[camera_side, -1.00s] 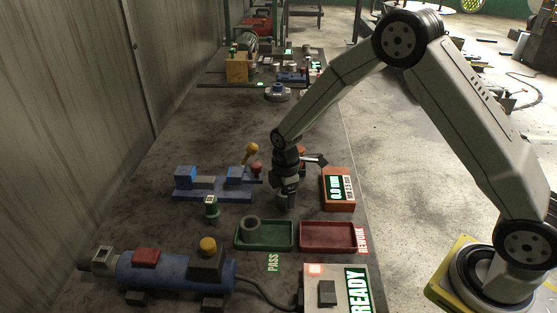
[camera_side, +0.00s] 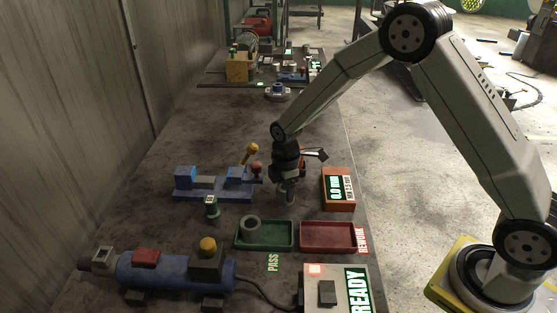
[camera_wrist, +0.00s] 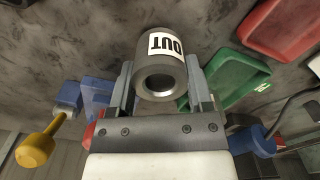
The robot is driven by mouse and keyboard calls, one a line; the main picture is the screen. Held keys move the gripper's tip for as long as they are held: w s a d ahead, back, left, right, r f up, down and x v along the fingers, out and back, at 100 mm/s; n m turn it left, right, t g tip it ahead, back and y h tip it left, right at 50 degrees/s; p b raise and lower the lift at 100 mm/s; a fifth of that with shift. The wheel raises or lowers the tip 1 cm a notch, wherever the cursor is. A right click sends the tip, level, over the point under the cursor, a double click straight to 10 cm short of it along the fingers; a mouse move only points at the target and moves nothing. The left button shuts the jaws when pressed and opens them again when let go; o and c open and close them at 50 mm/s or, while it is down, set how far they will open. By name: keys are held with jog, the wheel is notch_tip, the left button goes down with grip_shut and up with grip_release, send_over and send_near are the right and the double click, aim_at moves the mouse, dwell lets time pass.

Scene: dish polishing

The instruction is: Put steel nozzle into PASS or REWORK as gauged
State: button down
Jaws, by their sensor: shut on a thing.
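My gripper (camera_wrist: 160,100) is shut on the steel nozzle (camera_wrist: 153,88), a grey cylinder with a dark bore and a white label with dark letters. In the side view my gripper (camera_side: 289,196) hangs above the bench behind the trays, and the nozzle is hard to make out there. The green PASS tray (camera_side: 284,247) holds a grey ring-like cylinder (camera_side: 251,228). The red REWORK tray (camera_side: 328,248) looks empty. The orange gauge box (camera_side: 338,205) reads what looks like 0.0 mm. In the wrist view the green tray (camera_wrist: 240,75) and red tray (camera_wrist: 270,35) lie at the right.
A blue fixture (camera_side: 213,194) with yellow and red knobs stands left of my gripper. A blue cylindrical machine (camera_side: 180,272) and a READY box (camera_side: 327,295) are at the front.

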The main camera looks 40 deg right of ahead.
jog(key=s+r, duration=1.1)
jog(key=s, duration=0.3)
jog(key=shift+d+r, duration=0.15)
jog(key=shift+d, duration=0.2)
dwell(0.5)
jog(key=shift+m, duration=0.5)
jog(key=s+f, duration=0.1)
jog(key=f, duration=0.1)
jog(key=s+d+f, duration=0.1)
jog(key=s+f, duration=0.1)
jog(key=shift+s+f, duration=0.2)
jog(key=shift+f, duration=0.1)
jog(key=shift+f, duration=2.15)
